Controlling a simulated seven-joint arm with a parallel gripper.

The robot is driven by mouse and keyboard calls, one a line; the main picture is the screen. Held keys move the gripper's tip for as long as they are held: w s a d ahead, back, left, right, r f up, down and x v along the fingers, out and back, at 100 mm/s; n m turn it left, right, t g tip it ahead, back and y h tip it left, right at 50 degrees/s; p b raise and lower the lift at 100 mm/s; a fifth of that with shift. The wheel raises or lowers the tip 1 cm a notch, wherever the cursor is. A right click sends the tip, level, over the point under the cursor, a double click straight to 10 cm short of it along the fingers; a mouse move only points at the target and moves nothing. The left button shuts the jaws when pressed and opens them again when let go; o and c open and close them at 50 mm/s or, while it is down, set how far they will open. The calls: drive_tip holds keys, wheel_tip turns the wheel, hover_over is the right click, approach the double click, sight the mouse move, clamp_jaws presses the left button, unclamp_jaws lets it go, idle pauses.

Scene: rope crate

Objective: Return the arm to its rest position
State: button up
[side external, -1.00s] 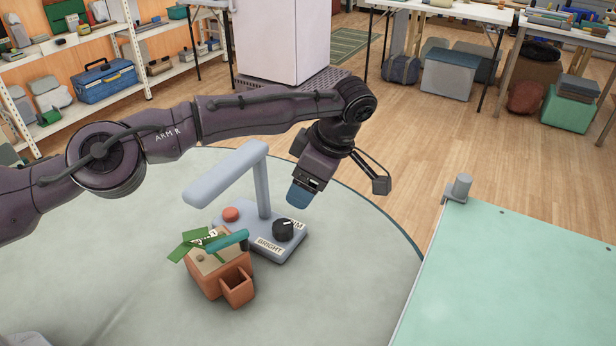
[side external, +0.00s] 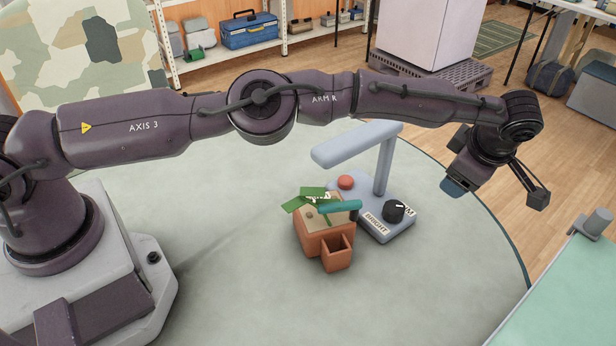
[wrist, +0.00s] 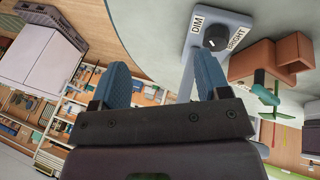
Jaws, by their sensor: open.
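The grey-blue desk lamp (side external: 350,146) has a red button, a black dial and labels reading DIM and BRIGHT. Green and teal pieces (side external: 338,207) lie on the crate's top.
The round grey table (side external: 240,270) is clear around the crate. Shelves with a blue toolbox (side external: 249,30) and a white cabinet (side external: 430,30) stand behind.

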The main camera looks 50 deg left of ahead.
drive_tip(key=w+d+r+m+t+h, duration=0.2)
drive_tip(key=d+r+m+t, duration=0.1)
drive_tip(key=d+r+t, duration=0.25)
drive_tip(key=w+d+r+m+t+h, duration=0.3)
drive_tip(key=d+r+t, duration=0.1)
drive_tip(key=r, duration=0.3)
drive_tip(key=s+d+r+m+g+h, duration=0.2)
drive_tip(key=s+d+r+m+h, duration=0.2)
drive_tip(key=s+r+m+h, duration=0.6)
drive_tip(key=s+a+f+m+g+y, duration=0.1)
drive_tip(key=s+a+y, duration=0.4)
drive_tip(key=s+a, duration=1.1)
drive_tip(key=s+a+f+m+g+y, duration=0.1)
drive_tip(key=s+a+m+g+y, duration=0.2)
drive_tip(key=s+a, duration=1.3)
drive_tip(key=a+g+y, duration=0.1)
drive_tip(key=a+y, duration=0.2)
drive_tip(key=a, duration=0.3)
